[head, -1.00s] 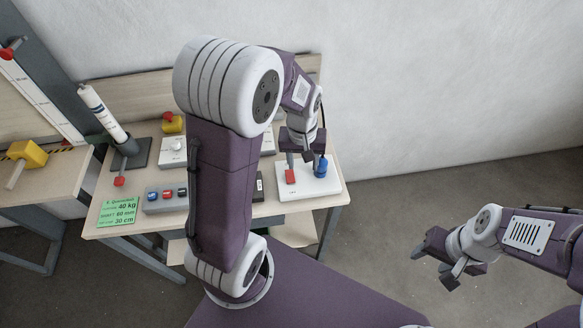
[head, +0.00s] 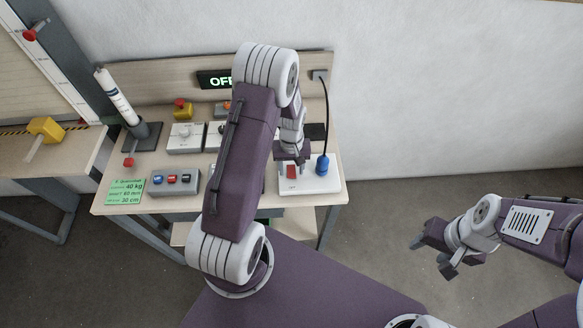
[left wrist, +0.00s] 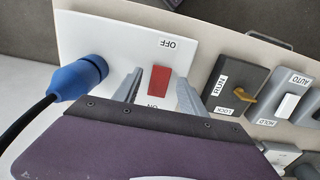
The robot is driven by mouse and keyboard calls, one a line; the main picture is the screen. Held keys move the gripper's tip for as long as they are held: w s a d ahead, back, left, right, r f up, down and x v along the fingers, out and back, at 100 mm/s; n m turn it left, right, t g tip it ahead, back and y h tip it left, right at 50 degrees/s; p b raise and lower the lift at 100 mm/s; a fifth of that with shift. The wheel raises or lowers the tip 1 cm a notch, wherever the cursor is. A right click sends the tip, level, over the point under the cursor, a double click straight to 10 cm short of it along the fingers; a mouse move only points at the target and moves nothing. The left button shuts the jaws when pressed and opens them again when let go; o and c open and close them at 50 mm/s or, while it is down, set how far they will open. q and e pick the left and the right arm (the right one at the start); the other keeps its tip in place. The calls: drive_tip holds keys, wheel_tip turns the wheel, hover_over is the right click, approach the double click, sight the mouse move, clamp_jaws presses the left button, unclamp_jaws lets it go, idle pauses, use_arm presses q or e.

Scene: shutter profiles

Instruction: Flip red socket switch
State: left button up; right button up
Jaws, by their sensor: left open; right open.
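The red switch (head: 293,172) sits on a white socket plate (head: 326,184) at the right end of the bench. In the left wrist view the red switch (left wrist: 159,79) lies between OFF and ON labels on the plate (left wrist: 100,32). A blue plug (head: 322,165) with a black cable is in the socket beside the switch; it also shows in the left wrist view (left wrist: 80,78). My left gripper (head: 291,158) is open above the switch, its fingers on either side of it in the left wrist view (left wrist: 158,90). My right gripper (head: 432,254) is open, away from the bench.
A black lock switch (left wrist: 237,86) and an AUTO/HOLD switch (left wrist: 288,103) stand beside the plate. A button box (head: 174,181) and a green card (head: 125,191) lie at the bench's front left. An OFF display (head: 215,79) is on the back board, partly hidden by my left arm.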

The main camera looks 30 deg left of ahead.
use_arm(q)
drive_tip(key=shift+s+f, duration=0.15)
drive_tip(key=shift+f, duration=0.15)
drive_tip(key=shift+c, duration=0.6)
clamp_jaws()
drive_tip(key=shift+w+a+r+g+h+p, duration=0.1)
drive_tip(key=shift+w+r+g+h+p, duration=0.2)
drive_tip(key=shift+g+p, duration=0.4)
drive_tip(key=shift+w+a+f+g+h, duration=0.15)
drive_tip(key=shift+w+f+g+h, duration=0.15)
drive_tip(key=shift+g+h, duration=0.25)
drive_tip(key=shift+s+r+g+h+b, duration=0.1)
drive_tip(key=shift+g+h+b, duration=0.2)
drive_tip(key=shift+g, duration=0.25)
drive_tip(key=shift+o, duration=0.6)
unclamp_jaws()
